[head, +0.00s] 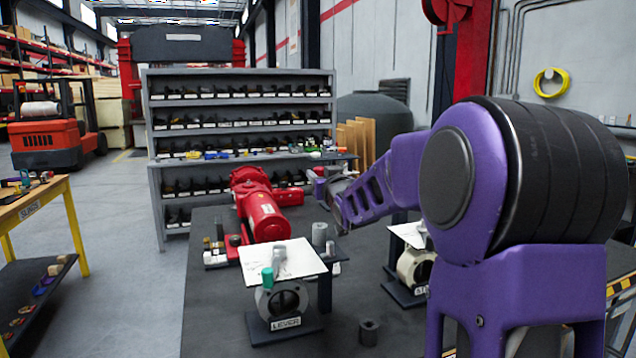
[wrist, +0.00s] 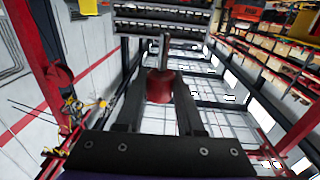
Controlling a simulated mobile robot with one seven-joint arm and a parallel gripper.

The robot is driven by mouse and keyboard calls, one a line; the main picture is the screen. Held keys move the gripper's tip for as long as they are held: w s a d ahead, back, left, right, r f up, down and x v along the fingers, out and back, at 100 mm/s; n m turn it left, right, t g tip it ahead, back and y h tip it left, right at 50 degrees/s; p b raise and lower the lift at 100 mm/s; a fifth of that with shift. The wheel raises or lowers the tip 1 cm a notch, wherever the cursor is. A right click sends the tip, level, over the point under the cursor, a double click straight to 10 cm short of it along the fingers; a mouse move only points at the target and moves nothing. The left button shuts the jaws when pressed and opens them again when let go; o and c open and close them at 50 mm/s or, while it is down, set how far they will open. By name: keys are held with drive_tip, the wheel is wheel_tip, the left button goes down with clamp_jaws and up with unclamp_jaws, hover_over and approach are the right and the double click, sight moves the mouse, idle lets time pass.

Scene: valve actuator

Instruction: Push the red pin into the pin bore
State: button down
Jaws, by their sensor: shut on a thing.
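In the wrist view my gripper (wrist: 160,90) is shut on the red pin (wrist: 160,87). Its rounded red body sits between the two dark fingers, and a grey metal shank points away past the fingertips. In the head view my purple arm reaches left over the table, but the gripper end is small and the pin cannot be made out clearly there. A red actuator (head: 262,210) lies on the dark table left of my arm's end. The pin bore cannot be made out in either view.
A valve labelled LEVER (head: 285,322) stands at the front, with a white sheet (head: 281,259) above it. A second valve (head: 415,268) stands partly behind my arm. A grey shelf rack (head: 240,133) with small parts is behind the table. The table's front left is clear.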

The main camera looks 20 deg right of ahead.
drive_tip(key=shift+a, duration=0.1)
idle(0.3)
wheel_tip(320, 180, down, 6)
drive_tip(key=b, duration=0.5)
drive_tip(key=shift+r+b, duration=0.1)
drive_tip(key=shift+b, duration=0.2)
idle(1.0)
drive_tip(key=shift+f, duration=2.55)
drive_tip(key=shift+c, duration=2.2)
unclamp_jaws()
drive_tip(key=shift+s, duration=0.2)
